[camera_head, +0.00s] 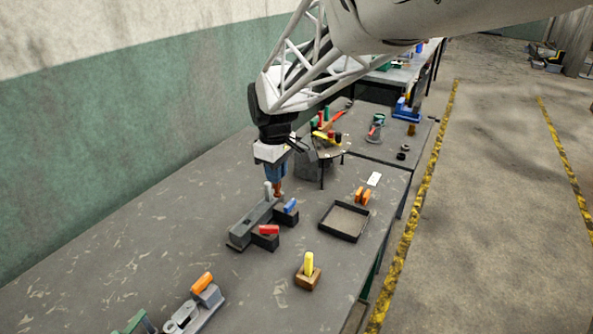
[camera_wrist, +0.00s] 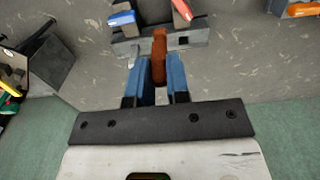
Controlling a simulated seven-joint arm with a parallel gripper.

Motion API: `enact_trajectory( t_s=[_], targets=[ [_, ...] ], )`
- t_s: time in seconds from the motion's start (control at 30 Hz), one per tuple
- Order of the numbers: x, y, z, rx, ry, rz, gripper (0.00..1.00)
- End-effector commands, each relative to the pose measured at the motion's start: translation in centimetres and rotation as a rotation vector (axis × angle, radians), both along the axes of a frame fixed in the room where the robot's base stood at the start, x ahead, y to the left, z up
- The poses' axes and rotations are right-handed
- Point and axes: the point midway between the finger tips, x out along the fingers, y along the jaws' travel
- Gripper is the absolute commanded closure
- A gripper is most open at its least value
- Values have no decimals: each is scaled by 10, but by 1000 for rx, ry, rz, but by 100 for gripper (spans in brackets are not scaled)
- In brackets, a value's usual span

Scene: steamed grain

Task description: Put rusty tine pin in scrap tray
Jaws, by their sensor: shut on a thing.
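The rusty tine pin (camera_wrist: 159,56) is a reddish-brown upright piece between the two blue fingers of my gripper (camera_wrist: 157,76) in the wrist view. My gripper (camera_head: 277,176) is shut on it. In the head view the pin (camera_head: 278,188) points down at the far end of a grey bar fixture (camera_head: 246,228); I cannot tell whether its lower end is clear of the fixture. The scrap tray (camera_head: 324,226) is a dark, shallow square tray, empty, to the right of and nearer than my gripper.
Blue (camera_head: 291,206) and red (camera_head: 269,230) handled pieces sit on dark blocks beside the fixture. A yellow piece in a wooden block (camera_head: 308,272) stands nearer. Orange pieces (camera_head: 362,196) lie behind the tray.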

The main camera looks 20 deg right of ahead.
Motion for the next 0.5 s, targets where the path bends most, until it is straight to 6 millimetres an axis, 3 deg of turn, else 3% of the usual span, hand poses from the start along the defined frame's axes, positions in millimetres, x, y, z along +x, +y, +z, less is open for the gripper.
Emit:
enact_trajectory(
  t_s=[0.1, 0.5],
  targets=[
    [-14, -26, -13, 0, 1, -5, 100],
    [-66, -98, -53, 0, 0, -4, 100]
  ],
)
